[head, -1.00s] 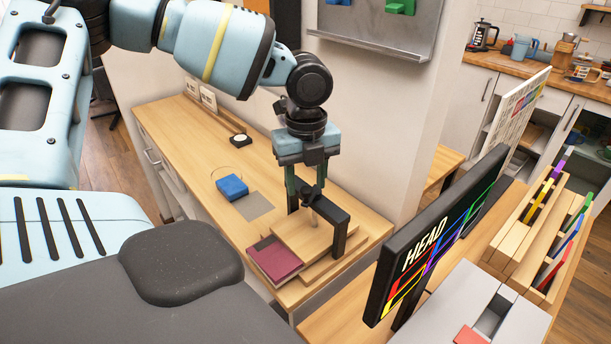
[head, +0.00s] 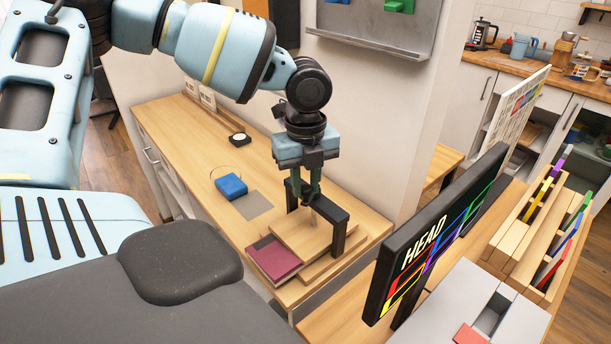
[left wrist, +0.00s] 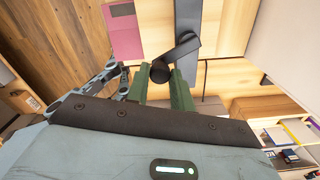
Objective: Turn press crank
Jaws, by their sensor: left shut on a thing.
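The press has a wooden base (head: 318,266) and a black arched frame (head: 340,232). It stands at the near end of the wooden desk. A maroon book (head: 274,259) lies at the press's front left; it also shows in the left wrist view (left wrist: 124,32). The dark crank (left wrist: 182,52) shows above the press in the left wrist view, an arm with a rounded end. My left gripper (head: 307,200) points down at the top of the press. Its green fingers (left wrist: 165,86) are shut on the crank's end, which they partly hide. My right gripper is not in view.
A blue block (head: 231,186) and a grey plate (head: 254,206) lie on the desk left of the press. A black sign reading HEAD (head: 436,235) stands to the right. A wall board (head: 375,22) hangs behind. The desk's far left part is mostly clear.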

